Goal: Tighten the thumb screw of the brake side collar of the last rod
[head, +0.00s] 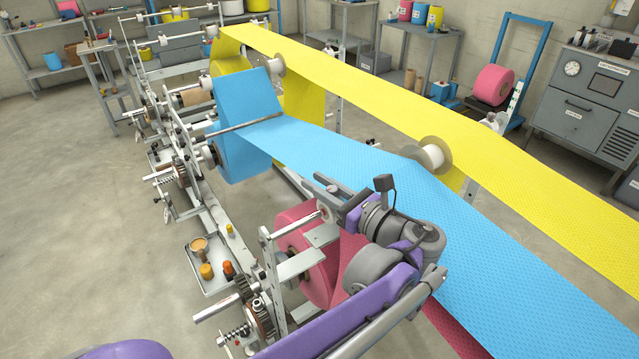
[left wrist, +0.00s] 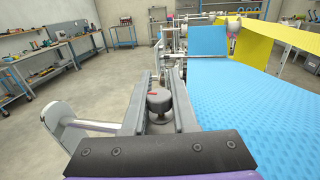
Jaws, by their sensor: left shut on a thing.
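The last rod's pink roll (head: 296,238) sits in its stand at the bottom centre of the head view, partly covered by my left arm. My left gripper (head: 328,186) is above the roll, reaching toward the upper left. In the left wrist view, my left gripper (left wrist: 160,84) has its fingers close on both sides of a grey round knob (left wrist: 158,101) with a red mark, which looks like the thumb screw. A pale round collar or disc (head: 325,211) shows just below the fingers in the head view. The knob's seat on the rod is hidden. My right gripper is out of view.
The blue web (head: 440,205) runs close beside and behind my left gripper, with the yellow web (head: 540,140) beyond. A tray (head: 205,285) with small jars and a spring-and-gear brake part (head: 240,330) stand left of the pink roll. The floor at left is clear.

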